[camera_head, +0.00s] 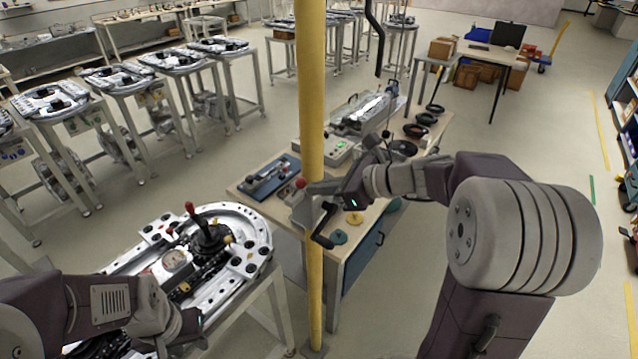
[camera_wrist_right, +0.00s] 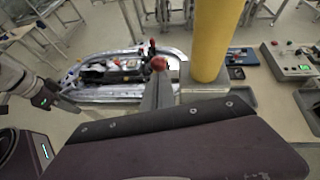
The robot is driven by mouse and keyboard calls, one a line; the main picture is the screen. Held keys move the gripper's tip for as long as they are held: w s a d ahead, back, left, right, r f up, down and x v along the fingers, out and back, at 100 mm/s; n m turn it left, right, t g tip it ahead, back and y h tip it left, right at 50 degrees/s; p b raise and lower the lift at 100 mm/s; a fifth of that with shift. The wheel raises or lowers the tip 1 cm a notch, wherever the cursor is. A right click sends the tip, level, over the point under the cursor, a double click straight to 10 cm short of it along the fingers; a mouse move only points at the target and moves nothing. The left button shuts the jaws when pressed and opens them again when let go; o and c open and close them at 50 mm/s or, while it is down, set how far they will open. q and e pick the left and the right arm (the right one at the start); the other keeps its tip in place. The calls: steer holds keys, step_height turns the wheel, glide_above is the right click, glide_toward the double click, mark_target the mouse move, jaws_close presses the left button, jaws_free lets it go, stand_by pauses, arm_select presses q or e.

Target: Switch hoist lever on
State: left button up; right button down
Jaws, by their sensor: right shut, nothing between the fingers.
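A lever with a red ball knob (camera_head: 300,183) stands beside the yellow post (camera_head: 312,90), and I take it to be the hoist lever. Its knob also shows in the right wrist view (camera_wrist_right: 159,64), just beyond the fingertips. My right gripper (camera_head: 312,187) reaches in from the right, shut and empty, its tips close to the knob. I cannot tell whether they touch. The post and gripper hide most of the lever, so its position is unclear. My left gripper (camera_head: 192,328) is low at the left by the track; its fingers are not clear.
A ring track (camera_head: 258,222) on a stand carries another red-topped lever (camera_head: 190,207). A workbench (camera_head: 365,222) behind the post holds a control box (camera_head: 335,150), a blue tray (camera_head: 268,180) and dark rings. A black crank-like handle (camera_head: 322,238) hangs by the post.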

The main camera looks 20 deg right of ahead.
stand_by(0.3)
steer(key=shift+w+a+r+g+h+p, duration=0.55)
steer(key=shift+w+a+r+p, duration=0.4)
steer(key=shift+p, duration=2.25)
steer(key=shift+w+a+r+g+h+p, duration=0.45)
steer(key=shift+w+a+r+g+p, duration=0.45)
steer(key=shift+p, duration=2.3)
steer(key=shift+w+a+f+t, duration=0.1)
steer(key=shift+w+t, duration=0.1)
steer(key=shift+w, duration=0.2)
steer(key=shift+w+a+t, duration=0.1)
steer(key=shift+w+t, duration=0.05)
steer(key=shift+w, duration=0.25)
steer(key=shift+p, duration=0.35)
